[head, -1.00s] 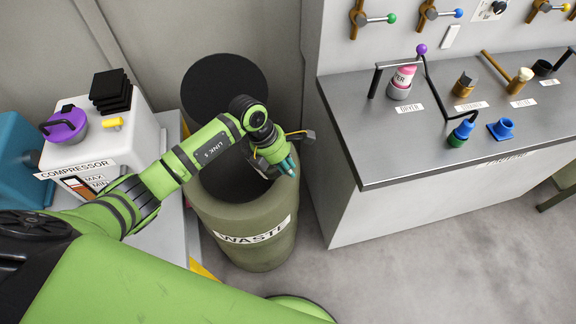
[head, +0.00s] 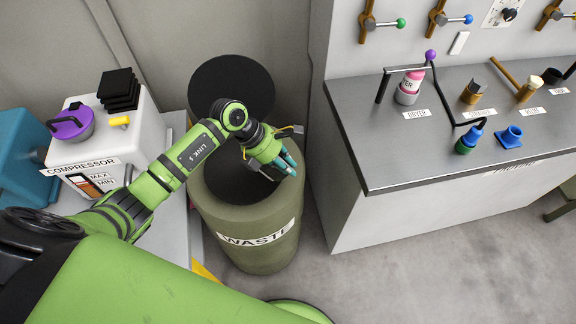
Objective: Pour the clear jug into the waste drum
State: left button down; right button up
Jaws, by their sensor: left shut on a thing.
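The waste drum (head: 255,235) is an olive drum with a WASTE label and a dark, open top. My left gripper (head: 287,162) is over the right part of its opening, with teal fingers pointing down and to the right. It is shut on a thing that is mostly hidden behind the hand. I take this to be the clear jug, but its outline and tilt cannot be made out. No liquid stream shows. My right gripper is not in view.
The drum's dark round lid (head: 232,85) stands up behind the opening. A white compressor (head: 100,145) stands to the left. A grey bench (head: 385,150) with bottles, a blue-and-green container and fittings stands close on the right. Floor is clear in front of the bench.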

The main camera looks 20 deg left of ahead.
pick_arm(q)
jog(key=shift+a+r+h, duration=0.1)
jog(key=shift+a+h, duration=0.05)
jog(key=shift+h, duration=0.15)
jog(key=shift+s+r, duration=0.1)
jog(key=shift+a+h+b, duration=0.1)
jog(key=shift+h+b, duration=0.2)
jog(key=shift+b, duration=0.05)
jog(key=shift+a+r+t+h+b, duration=0.15)
jog(key=shift+r+t+h+b, duration=0.2)
jog(key=shift+h+b, duration=0.25)
jog(key=shift+s+a+r+h+b, duration=0.2)
jog(key=shift+a+h+b, duration=0.2)
jog(key=shift+h+b, duration=0.6)
jog(key=shift+s+a+t+h+b, duration=0.1)
jog(key=shift+a+t+h+b, duration=0.65)
jog(key=shift+b, duration=1.35)
jog(key=shift+s+a+f+h+b, duration=0.15)
jog(key=shift+a+h+b, duration=0.4)
jog(key=shift+b, duration=1)
jog(key=shift+s+a+f+h+b, duration=0.1)
jog(key=shift+a+f+h+b, duration=0.15)
jog(key=shift+h+b, duration=0.9)
jog(key=shift+s+a+f+h+b, duration=0.1)
jog(key=shift+a+f+h+b, duration=0.2)
jog(key=shift+b, duration=1.65)
